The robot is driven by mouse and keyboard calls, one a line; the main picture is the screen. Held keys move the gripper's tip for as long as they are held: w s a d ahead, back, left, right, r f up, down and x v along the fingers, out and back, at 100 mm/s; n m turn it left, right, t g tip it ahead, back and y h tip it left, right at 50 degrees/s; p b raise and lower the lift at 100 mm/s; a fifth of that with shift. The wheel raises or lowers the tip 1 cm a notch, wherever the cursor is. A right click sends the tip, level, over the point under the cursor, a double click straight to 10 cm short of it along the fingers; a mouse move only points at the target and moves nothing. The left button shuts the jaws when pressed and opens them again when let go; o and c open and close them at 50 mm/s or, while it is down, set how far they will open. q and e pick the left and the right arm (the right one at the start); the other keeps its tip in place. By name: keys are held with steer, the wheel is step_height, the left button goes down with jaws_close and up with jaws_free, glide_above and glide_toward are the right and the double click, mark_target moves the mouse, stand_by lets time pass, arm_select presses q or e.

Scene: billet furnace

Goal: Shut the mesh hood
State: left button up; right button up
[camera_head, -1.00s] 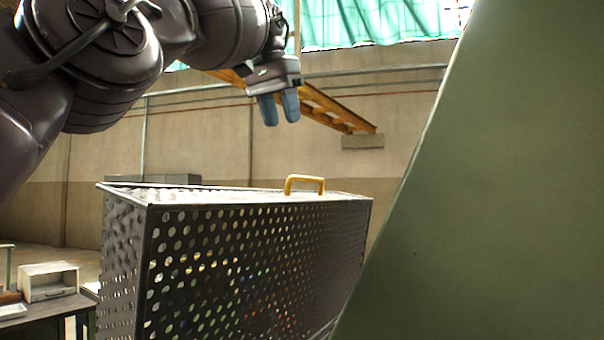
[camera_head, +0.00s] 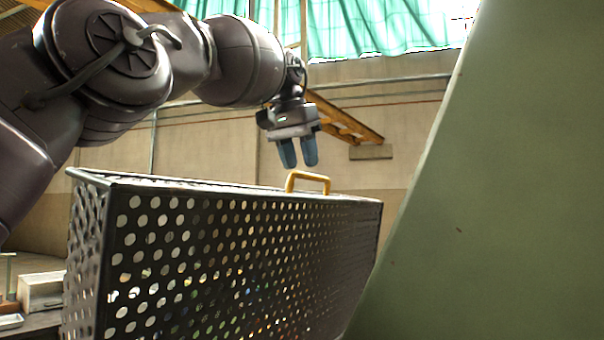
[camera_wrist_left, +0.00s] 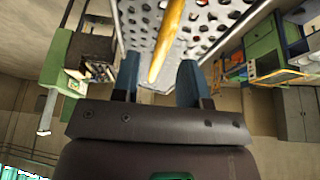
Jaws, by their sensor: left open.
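The mesh hood (camera_head: 230,255) is a dark box of perforated sheet that fills the lower middle of the head view. A yellow handle (camera_head: 308,180) stands on its top edge. My left gripper (camera_head: 298,164) is open and points down just above the handle, a little to its left in the picture. In the left wrist view the yellow handle (camera_wrist_left: 168,40) runs up between the open blue fingers (camera_wrist_left: 158,82), with the perforated sheet (camera_wrist_left: 205,30) behind it. I cannot tell whether the fingers are level with the handle. My right gripper is not in view.
A large green sloping panel (camera_head: 500,190) fills the right side of the head view, close to the hood's right end. A bench with a small white box (camera_head: 40,290) stands at lower left.

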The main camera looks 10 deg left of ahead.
arm_select(q)
steer(key=shift+x, duration=0.95)
jaws_close()
